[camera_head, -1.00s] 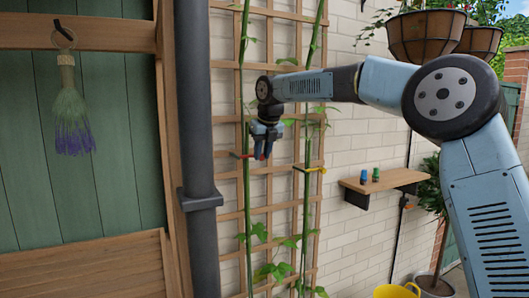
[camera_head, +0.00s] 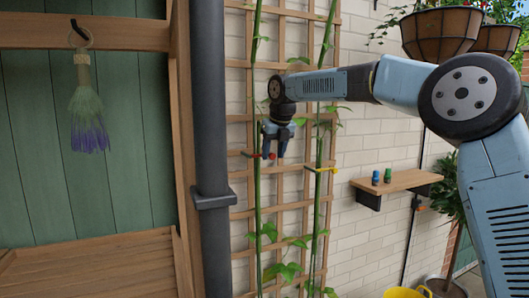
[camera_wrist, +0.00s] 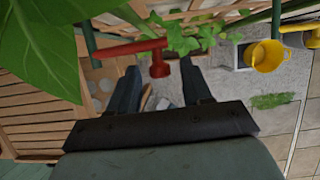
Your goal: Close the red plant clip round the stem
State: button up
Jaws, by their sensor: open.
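The red plant clip (camera_head: 257,155) is at the left green stem (camera_head: 258,195) on the trellis. In the wrist view the red clip (camera_wrist: 128,49) reaches from the stem (camera_wrist: 88,35) toward the middle, with a red knob-like end (camera_wrist: 160,68) just beyond and between my fingers. My gripper (camera_head: 276,158) points down to the right of the stem, with its tips at about clip height. It also shows in the wrist view (camera_wrist: 160,85), open, with nothing seen gripped. I cannot tell whether a finger touches the clip or whether the clip is closed.
A yellow clip (camera_head: 322,169) is at the right stem (camera_head: 318,205). The wooden trellis (camera_head: 290,212) stands close behind, and a dark drainpipe (camera_head: 210,120) to the left. A wall shelf (camera_head: 405,181) holds two small items. Large leaves (camera_wrist: 35,45) crowd the wrist view's upper left.

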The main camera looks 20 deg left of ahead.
jog(key=v, duration=1.3)
jog(key=shift+s+r, duration=0.2)
jog(key=shift+r, duration=0.05)
jog(key=shift+d, duration=0.15)
jog(key=s+d+f+m+t+h, duration=0.1)
jog(key=s+d+f+m, duration=0.1)
jog(key=s+d+m, duration=0.5)
jog(key=s+d+f+m+h, duration=0.1)
jog(key=s+d+f+m, duration=0.25)
jog(key=d+m, duration=0.6)
jog(key=s+d+f+m+t+h, duration=0.1)
jog(key=s+d+f+m+h, duration=0.1)
jog(key=s+d+m, duration=0.5)
jog(key=s+d+f+m, duration=0.7)
jog(key=s+d+m, duration=0.1)
jog(key=d+m, duration=0.1)
jog(key=s+d+f+m+y, duration=0.1)
jog(key=s+d+f+m, duration=0.6)
jog(key=d+m, duration=0.3)
jog(key=shift+s+d+f+m, duration=0.2)
jog(key=shift+s+f+m, duration=0.15)
jog(key=shift+s+m, duration=0.35)
jog(key=shift+w, duration=0.2)
